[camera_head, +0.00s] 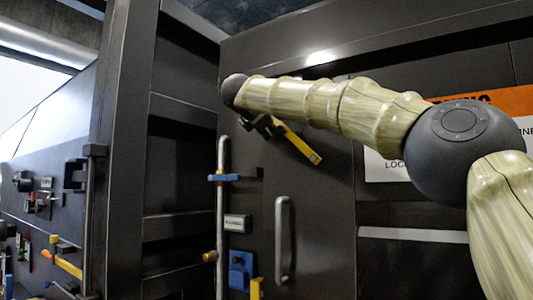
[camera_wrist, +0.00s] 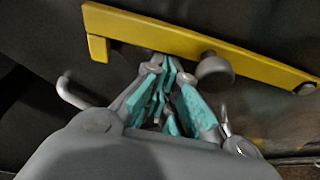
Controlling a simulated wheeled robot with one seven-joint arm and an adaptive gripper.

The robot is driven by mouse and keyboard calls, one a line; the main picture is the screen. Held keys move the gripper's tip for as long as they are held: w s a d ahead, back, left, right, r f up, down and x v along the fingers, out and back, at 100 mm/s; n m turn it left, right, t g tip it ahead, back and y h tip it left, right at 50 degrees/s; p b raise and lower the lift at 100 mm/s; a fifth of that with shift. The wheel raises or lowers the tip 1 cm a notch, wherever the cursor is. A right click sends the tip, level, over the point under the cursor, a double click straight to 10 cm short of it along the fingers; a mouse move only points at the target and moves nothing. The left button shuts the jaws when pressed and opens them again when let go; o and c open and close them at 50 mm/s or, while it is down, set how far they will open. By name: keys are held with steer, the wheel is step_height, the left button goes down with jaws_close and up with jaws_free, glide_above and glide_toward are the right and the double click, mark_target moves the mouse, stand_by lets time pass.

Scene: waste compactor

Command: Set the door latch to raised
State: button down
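A yellow bar, apparently the door latch (camera_head: 300,143), is on the dark door panel in the head view. It slants from upper left down to lower right. In the wrist view the yellow bar (camera_wrist: 150,31) crosses the top, with a short hooked left end, a grey knob (camera_wrist: 214,70) near its middle and a round pivot at its right end. My gripper (camera_head: 262,126) is at the bar's upper left end in the head view. In the wrist view the teal-padded fingers of my gripper (camera_wrist: 165,66) converge close below the bar. Nothing shows held between them; contact with the bar is unclear.
A grey vertical handle (camera_head: 283,240) is on the door below. A vertical rod (camera_head: 221,255) with blue and yellow fittings runs left of it. A blue block (camera_head: 240,270) sits low on the door. A white sign (camera_head: 385,168) is partly behind my arm.

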steer(key=shift+s+d+r+m+b, duration=0.2)
steer(key=shift+d+r+m+b, duration=0.1)
steer(key=shift+r+b, duration=0.2)
steer(key=shift+s+d+r+m+b, duration=0.2)
steer(key=shift+d+r+m+b, duration=0.1)
steer(key=shift+r+b, duration=0.15)
steer(key=shift+r+t, duration=0.1)
steer(key=shift+t, duration=0.2)
